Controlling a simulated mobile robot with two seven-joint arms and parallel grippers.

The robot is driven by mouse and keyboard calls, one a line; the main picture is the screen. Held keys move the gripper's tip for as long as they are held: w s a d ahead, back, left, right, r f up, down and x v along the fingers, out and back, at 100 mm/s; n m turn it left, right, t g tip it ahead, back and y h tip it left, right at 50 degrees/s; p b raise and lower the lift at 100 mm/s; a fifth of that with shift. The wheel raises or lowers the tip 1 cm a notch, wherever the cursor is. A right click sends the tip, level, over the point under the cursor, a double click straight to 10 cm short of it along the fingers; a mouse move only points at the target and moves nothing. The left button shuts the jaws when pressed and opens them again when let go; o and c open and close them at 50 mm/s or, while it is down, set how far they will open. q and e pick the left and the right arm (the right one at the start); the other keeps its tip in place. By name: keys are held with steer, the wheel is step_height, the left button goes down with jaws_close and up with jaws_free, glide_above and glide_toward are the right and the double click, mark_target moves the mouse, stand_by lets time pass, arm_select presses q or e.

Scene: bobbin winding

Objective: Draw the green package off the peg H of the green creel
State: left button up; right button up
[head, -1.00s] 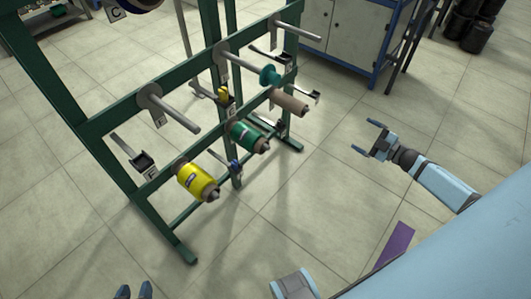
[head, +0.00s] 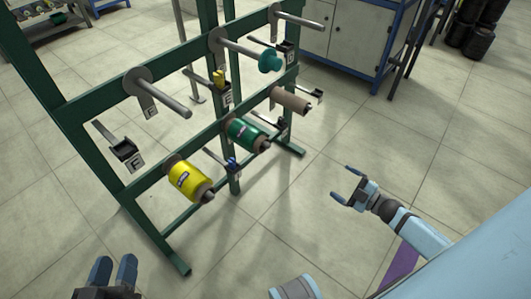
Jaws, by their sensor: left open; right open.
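The green creel (head: 98,102) is a dark green frame with several pegs. The green package (head: 243,134) sits on a peg of its lower bar, between a yellow package (head: 188,180) and a bare brown tube (head: 290,101). I cannot read a letter H at its peg. My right gripper (head: 342,185) is open and empty, to the right of the green package and apart from it. My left gripper (head: 113,270) is at the bottom left, open and empty, in front of the creel and below the yellow package.
Upper pegs stick out from the creel, one bare (head: 170,100) and one with a teal piece (head: 270,62) at its end. A grey cabinet (head: 345,40) stands behind. Dark drums (head: 475,30) stand at the far right. Floor between creel and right arm is clear.

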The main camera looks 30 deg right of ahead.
step_height(320, 180, down, 3)
steer(key=a+b, duration=0.2)
arm_select(q)
step_height(320, 180, up, 5)
steer(key=d+t+h, duration=0.2)
arm_select(e)
steer(key=b, duration=0.6)
glide_toward(265, 146)
step_height(265, 146, down, 2)
steer(key=d, duration=0.1)
steer(key=x, duration=1.1)
steer(key=shift+f, duration=0.1)
arm_select(q)
step_height(265, 146, down, 9)
steer(key=m+g, duration=0.1)
steer(key=g, duration=0.2)
steer(key=shift+d, duration=0.25)
arm_select(e)
steer(key=shift+w, duration=0.1)
steer(key=c, duration=0.9)
arm_select(q)
steer(key=shift+r, duration=0.4)
arm_select(e)
steer(key=shift+r, duration=0.35)
